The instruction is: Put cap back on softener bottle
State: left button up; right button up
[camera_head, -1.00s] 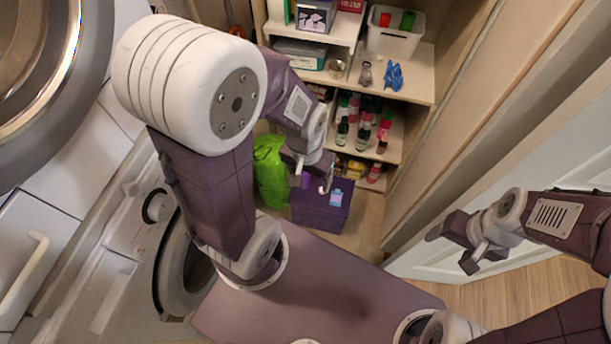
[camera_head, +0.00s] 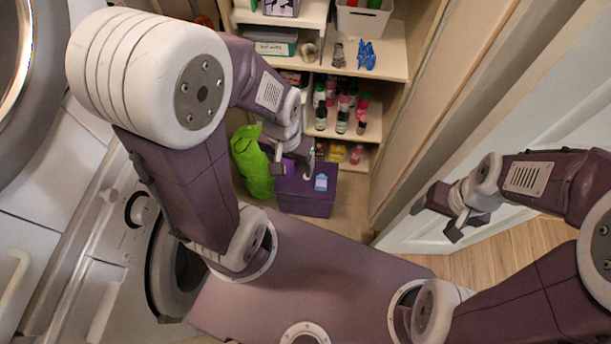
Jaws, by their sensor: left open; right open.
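A small light-blue item (camera_head: 321,182), which looks like the softener bottle, is on top of the purple box (camera_head: 306,203) on the floor. A bright purple piece (camera_head: 288,167) shows at the box's back left, between the fingers of my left gripper (camera_head: 294,169). I cannot tell whether it is the cap or whether the gripper touches it. My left gripper is open over the box, just left of the light-blue item. My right gripper (camera_head: 437,221) is open and empty, off to the right in front of the white door.
Shelves (camera_head: 385,62) with several bottles (camera_head: 342,121), a blue cloth (camera_head: 366,55) and a white bin (camera_head: 362,20) stand behind the box. A green bag (camera_head: 251,163) lies left of it. A washing machine (camera_head: 118,262) is at the left, a white door (camera_head: 520,190) at the right.

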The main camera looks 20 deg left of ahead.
aim_at(289, 165)
jog(key=u, duration=0.45)
jog(key=i+u, duration=0.15)
jog(key=u, duration=0.7)
jog(key=i+u, duration=0.1)
jog(key=u, duration=0.35)
jog(key=l+u, duration=0.1)
jog(key=u, duration=0.35)
jog(key=l+z, duration=0.15)
jog(key=z, duration=0.25)
jog(key=i+l+z, duration=0.1)
jog(key=z, duration=0.35)
jog(key=i+z, duration=0.15)
jog(key=z, duration=0.25)
jog(key=i+l+z, duration=0.1)
jog(key=z, duration=0.35)
